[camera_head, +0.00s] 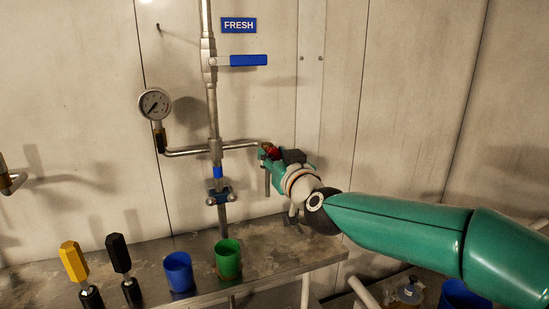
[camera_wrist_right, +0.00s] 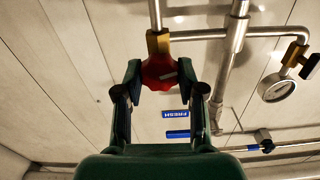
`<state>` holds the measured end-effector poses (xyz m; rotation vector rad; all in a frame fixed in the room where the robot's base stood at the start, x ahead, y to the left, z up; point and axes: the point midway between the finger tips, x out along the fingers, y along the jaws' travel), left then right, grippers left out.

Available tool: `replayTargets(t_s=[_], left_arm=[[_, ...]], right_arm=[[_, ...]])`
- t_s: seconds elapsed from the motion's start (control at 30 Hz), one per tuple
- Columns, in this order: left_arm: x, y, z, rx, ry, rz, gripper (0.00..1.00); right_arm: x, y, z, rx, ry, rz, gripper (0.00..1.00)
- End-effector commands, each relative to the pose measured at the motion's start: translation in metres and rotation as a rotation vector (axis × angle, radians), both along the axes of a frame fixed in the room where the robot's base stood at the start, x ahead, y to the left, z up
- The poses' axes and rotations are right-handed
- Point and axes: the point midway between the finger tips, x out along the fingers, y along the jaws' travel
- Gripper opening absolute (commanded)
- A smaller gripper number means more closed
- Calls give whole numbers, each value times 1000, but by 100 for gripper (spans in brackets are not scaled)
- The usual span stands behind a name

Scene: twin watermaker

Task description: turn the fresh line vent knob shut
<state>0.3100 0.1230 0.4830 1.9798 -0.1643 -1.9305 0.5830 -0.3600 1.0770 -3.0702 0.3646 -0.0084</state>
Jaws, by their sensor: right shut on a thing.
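The vent knob is red and lobed, on a brass fitting at the end of the side branch of the fresh line. It shows in the right wrist view (camera_wrist_right: 159,72) between my right gripper's fingers, and a small part of it shows in the head view (camera_head: 271,151). My right gripper (camera_head: 266,156) is shut on it; its two green fingers also show in the right wrist view (camera_wrist_right: 160,80), one on each side of the knob. The blue FRESH sign (camera_head: 239,25) is on the wall above. My left gripper is not in view.
A blue lever handle (camera_head: 248,60) and a pressure gauge (camera_head: 155,104) are on the fresh piping. A blue cup (camera_head: 178,272), a green cup (camera_head: 228,259), and yellow (camera_head: 73,261) and black (camera_head: 118,254) handled tools stand on the bench.

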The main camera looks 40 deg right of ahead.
Motion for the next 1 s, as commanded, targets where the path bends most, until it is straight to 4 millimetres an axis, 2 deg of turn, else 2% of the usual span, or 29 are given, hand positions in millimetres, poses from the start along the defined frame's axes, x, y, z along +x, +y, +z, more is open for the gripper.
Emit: replayTargets(t_s=[0.27,1.0], left_arm=[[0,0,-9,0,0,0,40],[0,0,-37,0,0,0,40]], right_arm=[[0,-1,-1,161,-40,0,4],[-1,-3,-4,837,-202,-1,4]])
